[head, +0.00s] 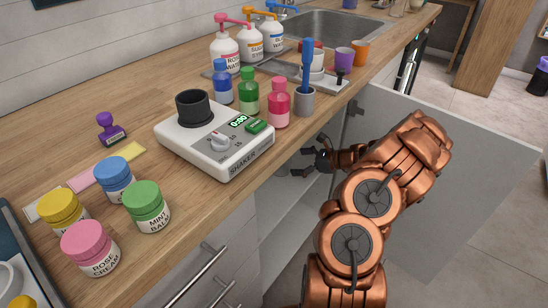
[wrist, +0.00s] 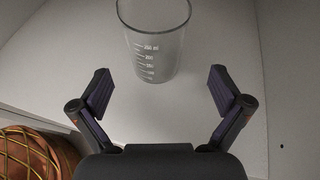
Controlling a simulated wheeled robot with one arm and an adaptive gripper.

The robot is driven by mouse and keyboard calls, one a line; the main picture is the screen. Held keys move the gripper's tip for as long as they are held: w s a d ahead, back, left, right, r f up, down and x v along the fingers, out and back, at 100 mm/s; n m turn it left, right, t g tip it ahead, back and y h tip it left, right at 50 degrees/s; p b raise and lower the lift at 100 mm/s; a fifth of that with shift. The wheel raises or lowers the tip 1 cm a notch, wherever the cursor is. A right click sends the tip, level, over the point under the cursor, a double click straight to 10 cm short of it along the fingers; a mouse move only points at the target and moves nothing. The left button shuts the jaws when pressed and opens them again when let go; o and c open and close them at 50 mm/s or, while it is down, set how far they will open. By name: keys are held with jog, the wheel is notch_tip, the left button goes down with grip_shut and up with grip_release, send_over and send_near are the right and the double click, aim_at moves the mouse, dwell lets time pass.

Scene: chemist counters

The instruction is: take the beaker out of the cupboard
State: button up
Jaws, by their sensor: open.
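The beaker (wrist: 153,45) is clear glass with white measuring marks. In the wrist view it stands upright on the pale cupboard shelf (wrist: 195,105), just beyond my fingertips. My gripper (wrist: 160,85) is open and empty, its two fingers spread wide, with the beaker ahead between their lines. In the head view my gripper (head: 305,160) reaches into the cupboard below the counter, partly hidden by the counter edge. The cupboard door (head: 440,190) stands open to the right of my arm. The beaker does not show in the head view.
The cupboard's side wall (wrist: 285,80) is close on the right in the wrist view. An orange-brown ribbed round object (wrist: 30,155) is at the lower left. On the counter (head: 185,75) above are a shaker (head: 215,145), bottles and jars.

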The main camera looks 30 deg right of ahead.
aim_at(284, 166)
jog(key=shift+x, duration=1.1)
jog(key=shift+w+a+f+b, duration=0.8)
jog(key=shift+w+a+f, duration=0.35)
jog(key=shift+a, duration=0.05)
jog(key=shift+w+a+f, duration=0.2)
jog(key=shift+w+a, duration=0.1)
jog(key=shift+w, duration=0.25)
jog(key=c, duration=1.3)
jog(key=shift+r, duration=0.15)
